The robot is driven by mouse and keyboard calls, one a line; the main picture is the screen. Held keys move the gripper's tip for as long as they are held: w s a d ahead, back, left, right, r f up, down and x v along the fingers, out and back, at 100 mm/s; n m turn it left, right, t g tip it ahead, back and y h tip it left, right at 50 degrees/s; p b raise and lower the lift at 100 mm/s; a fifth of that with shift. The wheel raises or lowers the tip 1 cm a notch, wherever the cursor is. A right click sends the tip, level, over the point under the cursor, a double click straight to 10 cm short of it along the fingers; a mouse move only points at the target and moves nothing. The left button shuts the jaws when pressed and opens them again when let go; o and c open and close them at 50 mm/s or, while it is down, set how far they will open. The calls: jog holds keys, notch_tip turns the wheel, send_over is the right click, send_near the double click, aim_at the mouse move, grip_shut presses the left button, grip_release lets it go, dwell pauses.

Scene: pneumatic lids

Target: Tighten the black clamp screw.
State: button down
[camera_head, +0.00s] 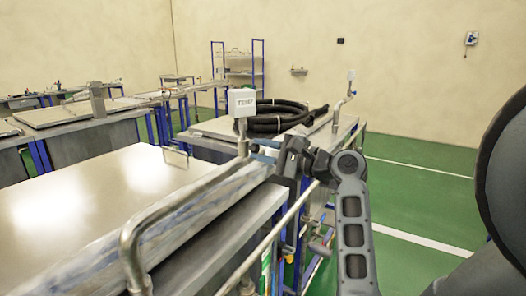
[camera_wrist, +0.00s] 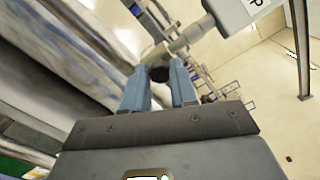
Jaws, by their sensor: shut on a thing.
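The black clamp screw (camera_wrist: 159,74) shows in the wrist view as a small dark round knob on a pale metal pipe fitting. The two blue fingers of my gripper (camera_wrist: 157,82) are shut on it, one on each side. In the head view my gripper (camera_head: 264,151) reaches from the right to the metal post below the white box (camera_head: 242,101). There the screw is too small and too hidden by the fingers to make out. The white box also shows at the top of the wrist view (camera_wrist: 238,9).
A bent metal handle pipe (camera_head: 130,248) runs along the edge of the large flat metal lid (camera_head: 85,200) at the left. Black hoses (camera_head: 280,113) lie coiled on the unit behind. Green floor (camera_head: 415,175) at the right is clear.

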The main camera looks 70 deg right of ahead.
jog(key=shift+f+m, duration=0.1)
jog(key=shift+m, duration=0.2)
jog(key=c, duration=0.9)
grip_release()
jog(key=shift+b+v, duration=0.75)
jog(key=shift+v, duration=3.15)
